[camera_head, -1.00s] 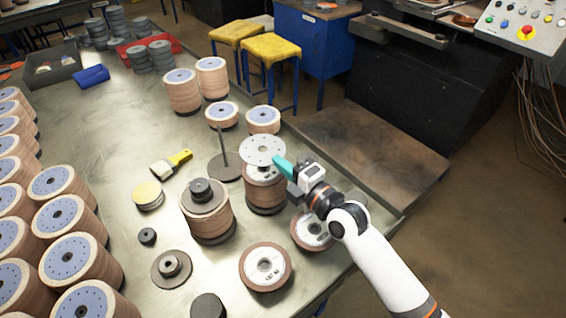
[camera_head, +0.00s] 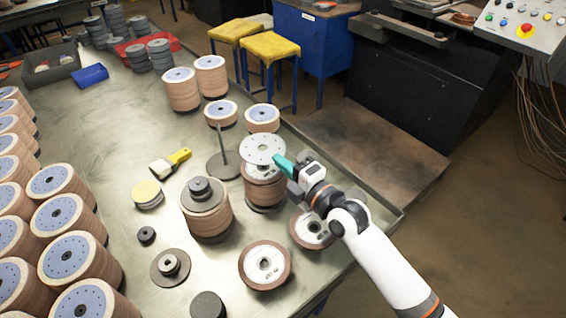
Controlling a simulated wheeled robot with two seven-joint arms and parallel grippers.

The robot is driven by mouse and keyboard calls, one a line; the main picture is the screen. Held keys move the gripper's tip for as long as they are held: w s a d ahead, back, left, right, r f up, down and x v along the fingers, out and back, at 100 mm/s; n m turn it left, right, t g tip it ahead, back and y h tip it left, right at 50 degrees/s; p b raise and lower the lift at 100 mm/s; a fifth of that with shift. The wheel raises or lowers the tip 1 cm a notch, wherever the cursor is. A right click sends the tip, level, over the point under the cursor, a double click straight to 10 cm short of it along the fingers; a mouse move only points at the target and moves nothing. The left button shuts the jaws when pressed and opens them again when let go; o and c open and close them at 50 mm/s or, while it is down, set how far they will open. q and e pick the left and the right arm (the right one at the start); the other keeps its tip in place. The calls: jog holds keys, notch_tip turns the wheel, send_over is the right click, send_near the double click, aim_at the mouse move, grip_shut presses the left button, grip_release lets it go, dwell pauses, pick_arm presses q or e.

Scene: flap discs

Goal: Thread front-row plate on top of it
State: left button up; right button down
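A pale grey plate (camera_head: 263,149) with a centre hole and small holes is held at its right edge by my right gripper (camera_head: 281,161), whose teal fingers are shut on it. The plate is over a short stack of brown flap discs (camera_head: 265,188) and partly hides its top. A thin upright spindle on a round dark base (camera_head: 222,164) stands just left of the plate and looks bare. At the front, a flap disc with a white label (camera_head: 265,265) lies flat, and another (camera_head: 312,229) lies partly behind my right arm. My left gripper is not in view.
A taller disc stack with a dark hub (camera_head: 206,208) stands front centre. A yellow-handled brush (camera_head: 171,163) and a yellow-topped stack (camera_head: 147,194) lie to the left. Many disc stacks (camera_head: 60,212) crowd the left edge. More stacks (camera_head: 211,76) stand behind the spindle.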

jog(key=shift+f+b, duration=1.05)
jog(key=shift+f, duration=0.45)
